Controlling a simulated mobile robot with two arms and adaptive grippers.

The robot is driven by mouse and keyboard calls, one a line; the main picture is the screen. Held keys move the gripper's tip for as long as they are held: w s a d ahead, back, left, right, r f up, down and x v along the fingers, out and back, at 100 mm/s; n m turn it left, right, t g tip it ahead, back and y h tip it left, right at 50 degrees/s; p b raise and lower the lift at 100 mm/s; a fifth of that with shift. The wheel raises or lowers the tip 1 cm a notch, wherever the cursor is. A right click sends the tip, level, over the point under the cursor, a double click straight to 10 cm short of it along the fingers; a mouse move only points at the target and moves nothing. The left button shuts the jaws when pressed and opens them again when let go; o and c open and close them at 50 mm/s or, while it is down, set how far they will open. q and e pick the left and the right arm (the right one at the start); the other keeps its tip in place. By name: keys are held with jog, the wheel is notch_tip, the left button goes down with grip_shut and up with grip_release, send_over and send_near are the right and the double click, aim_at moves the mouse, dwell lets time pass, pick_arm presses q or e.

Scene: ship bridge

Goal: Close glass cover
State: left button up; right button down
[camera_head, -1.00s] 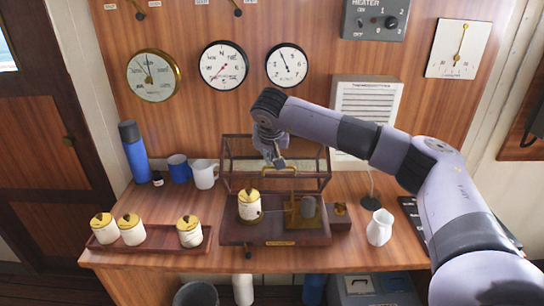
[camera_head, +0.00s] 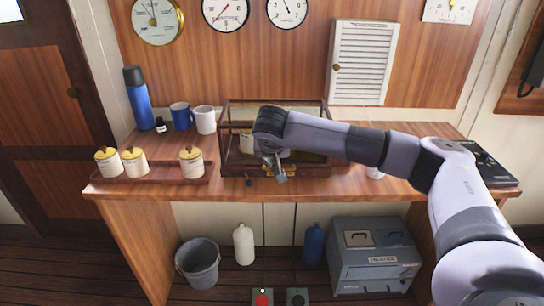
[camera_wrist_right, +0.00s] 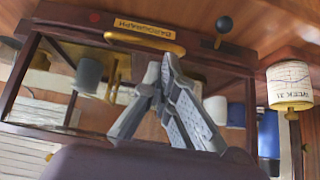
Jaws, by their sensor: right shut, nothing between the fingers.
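The glass cover (camera_head: 229,145), a dark wooden frame with clear panes, stands down over the barograph base on the desk. In the right wrist view, turned upside down, the cover's brass handle (camera_wrist_right: 145,41) lies close to the base's BAROGRAPH plate (camera_wrist_right: 146,27). I see no clear gap between cover and base, but my arm hides part of the front. A white drum (camera_head: 246,141) shows behind the glass. My right gripper (camera_head: 281,177) is shut and empty just in front of the cover; its fingers also show in the right wrist view (camera_wrist_right: 161,72). My left gripper is out of view.
A tray (camera_head: 150,180) with white, yellow-lidded drums stands left of the case. A blue flask (camera_head: 138,100) and mugs (camera_head: 204,120) stand behind. A white jug (camera_head: 375,172) is partly hidden by my right arm. A bucket (camera_head: 198,264) and heater box (camera_head: 372,258) are below.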

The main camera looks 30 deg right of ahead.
jog(key=f+b, duration=0.1)
jog(key=f+t+b, duration=0.1)
jog(key=s+f+h+b, duration=0.1)
jog(key=shift+a+f+t+b, duration=0.25)
jog(key=shift+f+t+b, duration=0.05)
jog(key=shift+f+b, duration=0.1)
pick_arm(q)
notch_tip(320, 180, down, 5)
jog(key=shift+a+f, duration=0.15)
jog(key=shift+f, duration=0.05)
pick_arm(e)
jog(key=shift+f, duration=0.1)
